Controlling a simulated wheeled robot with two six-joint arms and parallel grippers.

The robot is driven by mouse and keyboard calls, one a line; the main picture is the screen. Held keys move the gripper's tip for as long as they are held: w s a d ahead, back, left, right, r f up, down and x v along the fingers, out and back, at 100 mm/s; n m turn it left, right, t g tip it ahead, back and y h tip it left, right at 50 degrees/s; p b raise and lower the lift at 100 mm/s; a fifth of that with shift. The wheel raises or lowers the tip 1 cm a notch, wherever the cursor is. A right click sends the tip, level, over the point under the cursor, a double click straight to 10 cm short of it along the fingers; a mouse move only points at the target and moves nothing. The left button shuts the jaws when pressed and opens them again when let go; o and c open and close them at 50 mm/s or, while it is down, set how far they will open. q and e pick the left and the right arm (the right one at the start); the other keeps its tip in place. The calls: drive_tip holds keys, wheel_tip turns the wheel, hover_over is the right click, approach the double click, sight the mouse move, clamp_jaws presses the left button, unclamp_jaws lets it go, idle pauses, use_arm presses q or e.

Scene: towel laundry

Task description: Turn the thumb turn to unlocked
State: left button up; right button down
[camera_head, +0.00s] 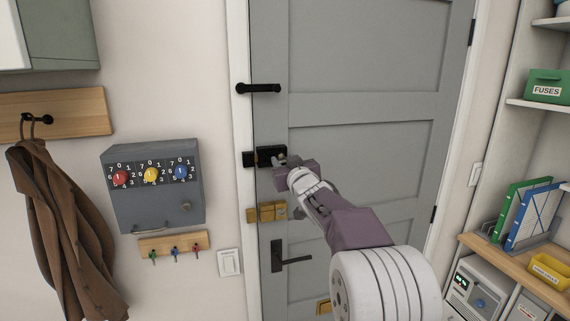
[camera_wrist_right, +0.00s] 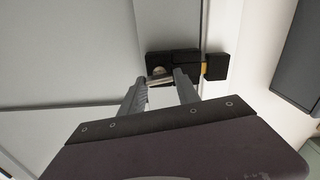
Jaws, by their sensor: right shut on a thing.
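The black lock (camera_head: 268,154) is mounted on the left edge of the grey door (camera_head: 360,60), with a black keeper (camera_head: 249,159) on the frame beside it. In the right wrist view, the lock body (camera_wrist_right: 185,58) and keeper (camera_wrist_right: 217,67) are close together, with a brass-coloured piece (camera_wrist_right: 204,68) showing between them. My right gripper (camera_head: 283,161) is at the lock, and in its wrist view its fingertips (camera_wrist_right: 165,80) are closed on the small metal thumb turn (camera_wrist_right: 159,77). The fingers partly hide the thumb turn, so its exact angle is unclear. My left gripper is out of view.
Below the lock are a brass latch (camera_head: 268,212) and a black door handle (camera_head: 279,257). A black lever (camera_head: 258,88) sits above. A grey dial box (camera_head: 152,185), key rack (camera_head: 174,244) and coat (camera_head: 65,220) are left. Shelves (camera_head: 520,268) stand right.

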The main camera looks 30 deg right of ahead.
drive_tip(key=n+b, duration=0.1)
drive_tip(key=n, duration=0.2)
drive_tip(key=shift+f+n, duration=0.1)
drive_tip(key=shift+n, duration=0.2)
drive_tip(key=n+b, duration=0.1)
drive_tip(key=n, duration=0.3)
drive_tip(key=shift+a+b, duration=0.1)
drive_tip(key=shift+b, duration=0.3)
drive_tip(key=shift+f+n+b, duration=0.1)
drive_tip(key=shift+n+b, duration=0.85)
drive_tip(key=shift+n, duration=3.35)
drive_tip(key=c, duration=0.9)
unclamp_jaws()
